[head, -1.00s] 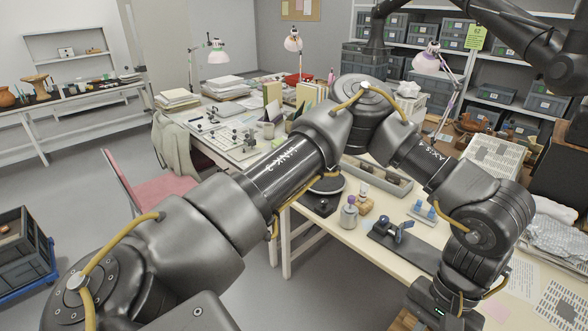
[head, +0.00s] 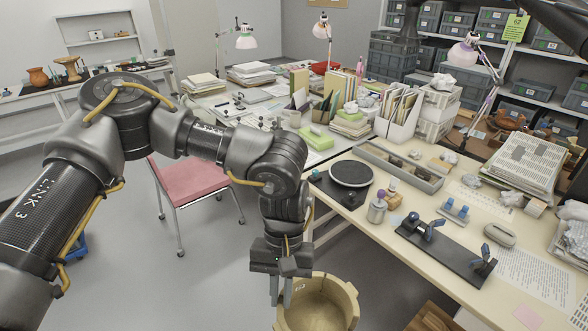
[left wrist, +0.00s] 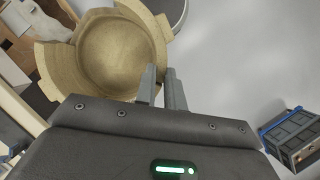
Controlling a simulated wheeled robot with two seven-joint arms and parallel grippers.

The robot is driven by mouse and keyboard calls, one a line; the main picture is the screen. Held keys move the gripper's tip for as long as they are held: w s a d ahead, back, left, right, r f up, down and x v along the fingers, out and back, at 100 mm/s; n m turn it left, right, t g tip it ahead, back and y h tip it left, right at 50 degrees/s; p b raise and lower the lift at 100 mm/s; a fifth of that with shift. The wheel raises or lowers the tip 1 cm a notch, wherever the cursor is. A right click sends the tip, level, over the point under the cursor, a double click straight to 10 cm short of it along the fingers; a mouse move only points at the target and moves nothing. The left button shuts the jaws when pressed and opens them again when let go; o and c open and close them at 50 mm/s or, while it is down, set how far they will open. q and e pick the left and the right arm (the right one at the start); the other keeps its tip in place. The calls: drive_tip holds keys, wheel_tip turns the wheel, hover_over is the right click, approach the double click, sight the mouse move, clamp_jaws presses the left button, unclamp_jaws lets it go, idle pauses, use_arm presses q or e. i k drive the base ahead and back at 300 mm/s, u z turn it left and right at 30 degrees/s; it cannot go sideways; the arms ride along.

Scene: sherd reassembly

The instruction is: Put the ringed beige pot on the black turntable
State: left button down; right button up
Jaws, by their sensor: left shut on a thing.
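The beige pot (head: 345,298) is an open bowl with an uneven, broken-looking rim; small dark marks show on its inner wall. It hangs over the floor in front of the table, at the bottom of the head view. My left gripper (head: 281,291) points down and is shut on the left part of its wall. The left wrist view shows the pot's inside (left wrist: 112,55) beside the gripper's fingers (left wrist: 162,88). The black turntable (head: 351,174), a round disc with a light rim, stands empty on the table's near left corner. My right gripper is out of view.
Near the turntable stand a grey bottle (head: 376,209) and a long grey tray (head: 399,168). A black stand with clamps (head: 440,250) lies to the right. A pink chair (head: 193,185) is behind my left arm. A wooden box (head: 434,318) is at the bottom edge.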

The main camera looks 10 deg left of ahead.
sight(352, 171)
drive_tip(key=u, duration=0.7)
drive_tip(key=i, duration=3.3)
drive_tip(key=z, duration=3.25)
